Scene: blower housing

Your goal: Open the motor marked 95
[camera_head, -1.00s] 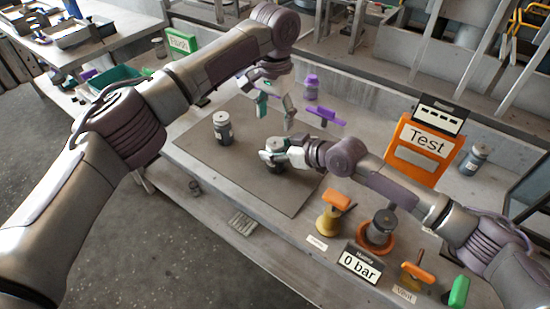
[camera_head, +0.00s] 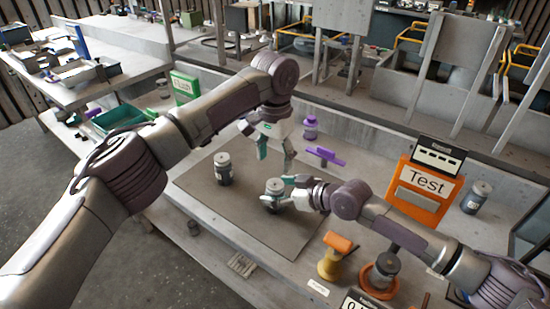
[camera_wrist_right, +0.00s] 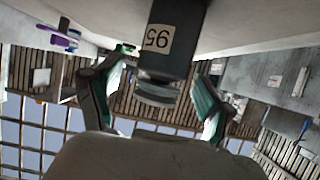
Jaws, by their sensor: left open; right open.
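The motor marked 95 (camera_head: 279,188) is a dark grey cylinder with a pale top, standing on the grey mat (camera_head: 215,207). In the right wrist view, the motor (camera_wrist_right: 166,55) shows its 95 label upside down and lies between two spread fingers. My right gripper (camera_head: 275,194) is open around this motor, with its fingers partly hiding the motor in the head view. My left gripper (camera_head: 275,156) is open and empty, pointing down above the mat just behind the motor.
A second grey motor (camera_head: 223,169) stands on the mat to the left. A purple bottle (camera_head: 310,127) and purple-handled tool (camera_head: 325,155) are behind. An orange Test stand (camera_head: 424,190), another canister (camera_head: 477,197) and orange-handled fittings (camera_head: 335,257) stand to the right.

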